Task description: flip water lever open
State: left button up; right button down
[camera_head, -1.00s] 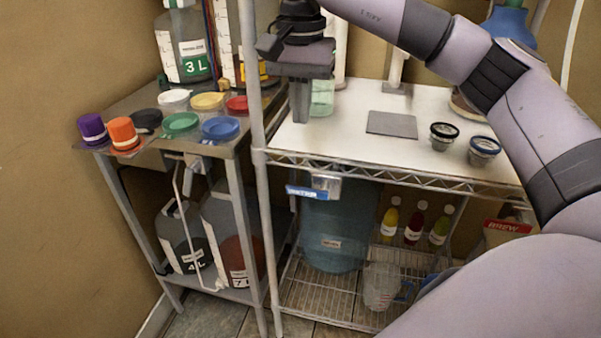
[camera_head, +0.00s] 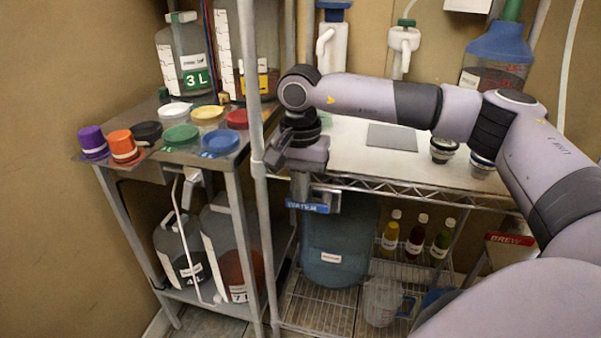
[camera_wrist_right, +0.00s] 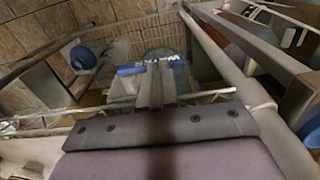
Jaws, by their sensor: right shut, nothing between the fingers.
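The blue WATER lever (camera_head: 308,207) is at the front edge of the white-topped wire rack, beside a small metal fitting (camera_head: 328,198). It lies roughly level, its label facing out. In the right wrist view the blue lever (camera_wrist_right: 133,69) shows just beyond my fingertips. My right gripper (camera_head: 300,193) points down at the rack's front edge, its fingers shut and empty. The fingertips are close to the lever and overlap it in the head view; I cannot tell whether they touch. The gripper also shows in the right wrist view (camera_wrist_right: 156,82). My left gripper is out of view.
A rack post (camera_head: 251,110) stands just left of my right gripper. A blue-grey water container (camera_head: 338,240) is below the lever. Several coloured lids, including a green one (camera_head: 181,136), lie on the left table. Small bottles (camera_head: 415,236) stand on the lower shelf.

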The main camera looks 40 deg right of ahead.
jog(key=shift+w+a+f, duration=0.2)
jog(key=shift+f, duration=0.25)
dwell(0.6)
jog(key=shift+f, duration=0.1)
jog(key=shift+w+a+f+b, duration=0.25)
jog(key=shift+f+b, duration=0.3)
jog(key=shift+f, duration=0.25)
jog(key=shift+w+f, duration=0.1)
dwell(0.4)
jog(key=shift+r+p, duration=0.5)
jog(key=shift+r, duration=0.35)
